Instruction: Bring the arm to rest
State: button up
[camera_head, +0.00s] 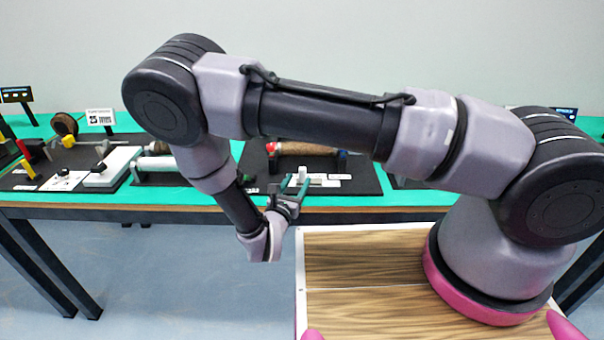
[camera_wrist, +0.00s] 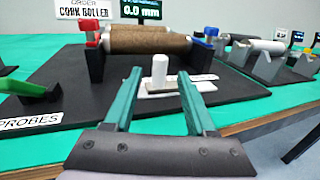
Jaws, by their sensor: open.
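My gripper (camera_head: 293,187) is in front of the table's near edge in the head view, with its fingers toward the table. In the wrist view my gripper (camera_wrist: 157,97) has its two green fingers apart, with nothing held between them. A small white upright cylinder (camera_wrist: 160,71) on a white base stands beyond the fingertips and apart from them. It also shows in the head view (camera_head: 302,173), close behind the gripper. My arm is bent, with its elbow high at the left.
A cork roller (camera_wrist: 150,42) lies between black supports on a dark mat (camera_wrist: 225,85). In the head view, white blocks (camera_head: 112,165) and other rollers stand along the green table (camera_head: 400,197). A wood-topped surface (camera_head: 360,270) lies under my arm's base. Open floor (camera_head: 170,270) shows at the left.

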jog(key=shift+v, duration=1.1)
jog(key=s+d+r+m+g+h, duration=0.1)
jog(key=d+r+m+g, duration=0.7)
jog(key=d+r+m, duration=0.3)
jog(key=d+r+m+g+h, duration=0.1)
jog(key=d+r+m+g, duration=0.7)
jog(key=r+m, duration=0.4)
jog(key=s+d+r+m+t+y, duration=0.3)
jog(key=s+r+m+y, duration=0.2)
jog(key=r, duration=0.6)
jog(key=s+d+r+m+t+y, duration=0.3)
jog(key=s+r+m+y, duration=0.2)
jog(key=r+m, duration=0.3)
notch_tip(320, 180, up, 3)
jog(key=shift+s+f, duration=0.1)
jog(key=shift+s, duration=0.3)
